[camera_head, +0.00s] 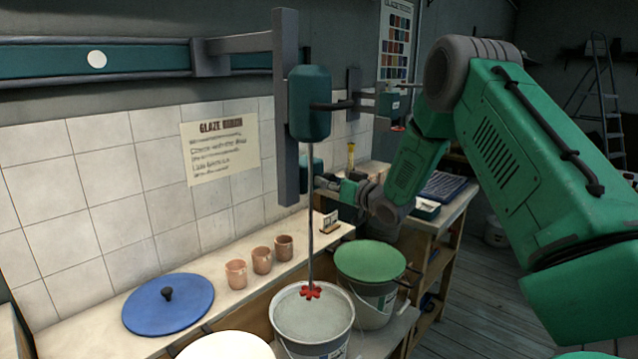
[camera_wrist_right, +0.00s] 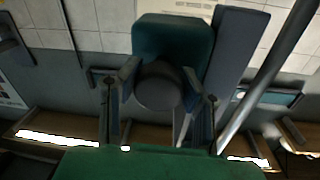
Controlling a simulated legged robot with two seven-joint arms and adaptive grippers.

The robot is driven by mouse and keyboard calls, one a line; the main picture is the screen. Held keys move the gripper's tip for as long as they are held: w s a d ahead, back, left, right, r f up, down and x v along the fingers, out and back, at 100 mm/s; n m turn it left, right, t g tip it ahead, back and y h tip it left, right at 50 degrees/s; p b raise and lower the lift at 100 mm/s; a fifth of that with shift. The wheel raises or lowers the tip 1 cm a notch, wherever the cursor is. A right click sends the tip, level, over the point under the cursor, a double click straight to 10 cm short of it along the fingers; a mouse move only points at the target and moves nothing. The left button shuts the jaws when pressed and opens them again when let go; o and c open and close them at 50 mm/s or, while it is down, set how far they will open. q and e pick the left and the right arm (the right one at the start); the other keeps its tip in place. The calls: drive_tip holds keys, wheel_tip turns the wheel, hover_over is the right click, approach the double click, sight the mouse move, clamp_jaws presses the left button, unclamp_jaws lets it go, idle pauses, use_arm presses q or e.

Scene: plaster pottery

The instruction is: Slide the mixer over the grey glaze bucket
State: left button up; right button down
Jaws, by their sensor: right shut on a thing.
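The mixer has a teal motor body (camera_head: 310,103) on an upright grey bar, with a thin rod running down to a red mixing head (camera_head: 311,291). In the head view the red head lies over the open bucket with pale grey contents (camera_head: 305,322); its exact height above them is hard to tell. My right gripper (camera_head: 329,182) is beside the lower teal block (camera_head: 318,158), partly hidden by the bar. In the right wrist view my right gripper (camera_wrist_right: 160,105) is shut on a dark round knob (camera_wrist_right: 158,84) on a teal block (camera_wrist_right: 170,38). My left gripper is out of view.
A bucket with a green lid (camera_head: 370,260) stands right of the open one. A pale round top (camera_head: 226,346) is cut off at the bottom left. A blue lid (camera_head: 168,303) and three clay cups (camera_head: 262,261) are on the bench. A teal wall rail (camera_head: 140,62) runs left.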

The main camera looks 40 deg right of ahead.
drive_tip(key=shift+d+f, duration=0.25)
drive_tip(key=shift+d, duration=0.7)
drive_tip(key=c, duration=1)
unclamp_jaws()
drive_tip(key=shift+d+f, duration=0.15)
drive_tip(key=shift+a+r, duration=0.2)
drive_tip(key=shift+a, duration=0.25)
drive_tip(key=shift+a+r, duration=0.35)
drive_tip(key=shift+a, duration=0.35)
drive_tip(key=shift+s+a, duration=0.15)
drive_tip(key=shift+s, duration=0.2)
drive_tip(key=shift+s+f, duration=0.1)
drive_tip(key=shift+s, duration=5.45)
